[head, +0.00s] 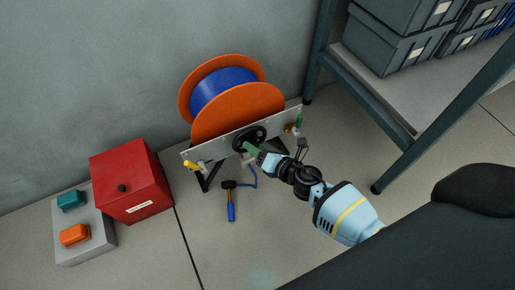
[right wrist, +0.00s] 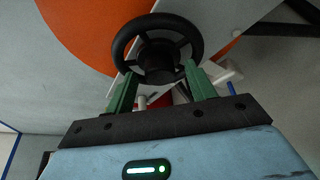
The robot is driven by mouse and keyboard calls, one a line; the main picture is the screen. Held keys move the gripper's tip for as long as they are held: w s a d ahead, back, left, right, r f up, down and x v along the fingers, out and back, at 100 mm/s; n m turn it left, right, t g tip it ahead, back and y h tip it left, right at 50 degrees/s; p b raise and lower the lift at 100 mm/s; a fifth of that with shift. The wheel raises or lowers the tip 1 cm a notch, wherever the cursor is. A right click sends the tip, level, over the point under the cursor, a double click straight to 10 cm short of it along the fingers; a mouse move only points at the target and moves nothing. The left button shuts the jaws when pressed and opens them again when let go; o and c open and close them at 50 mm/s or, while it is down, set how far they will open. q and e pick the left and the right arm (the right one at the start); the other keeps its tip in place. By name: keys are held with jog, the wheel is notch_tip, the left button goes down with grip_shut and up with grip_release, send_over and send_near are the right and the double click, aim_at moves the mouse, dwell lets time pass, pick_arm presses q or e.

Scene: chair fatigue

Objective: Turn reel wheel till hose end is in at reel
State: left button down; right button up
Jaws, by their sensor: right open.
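The hose reel has orange flanges (head: 238,112) and a wound blue hose (head: 222,88); it stands by the wall. Its black wheel (head: 248,139) is on the front plate; it also shows in the right wrist view (right wrist: 158,22). My right gripper (head: 251,149) is at the wheel's lower right. In the right wrist view its green fingers (right wrist: 160,76) are open, one either side of the wheel's lower part; contact cannot be told. A short blue length of hose (head: 253,181) hangs below the plate to the floor; its end is hard to make out. My left gripper is not in view.
A hammer (head: 231,208) lies on the floor before the reel. A red box (head: 132,182) and a grey box with teal and orange buttons (head: 92,249) stand at left. A shelf (head: 388,108) with grey bins (head: 395,45) stands at right.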

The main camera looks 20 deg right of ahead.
jog(key=shift+w, duration=0.1)
jog(key=c, duration=0.8)
jog(key=shift+c, duration=0.8)
jog(key=m+t+y+b, duration=0.1)
jog(key=m+b, duration=0.1)
jog(key=m, duration=0.1)
jog(key=m+t+y+b, duration=0.1)
jog(key=m+b, duration=0.1)
jog(key=m, duration=0.1)
jog(key=f+m+t+y+b, duration=0.1)
jog(key=m+b, duration=0.2)
jog(key=m, duration=0.1)
jog(key=shift+d, duration=0.15)
jog(key=shift+t, duration=0.3)
jog(key=o, duration=1)
jog(key=shift+c, duration=0.2)
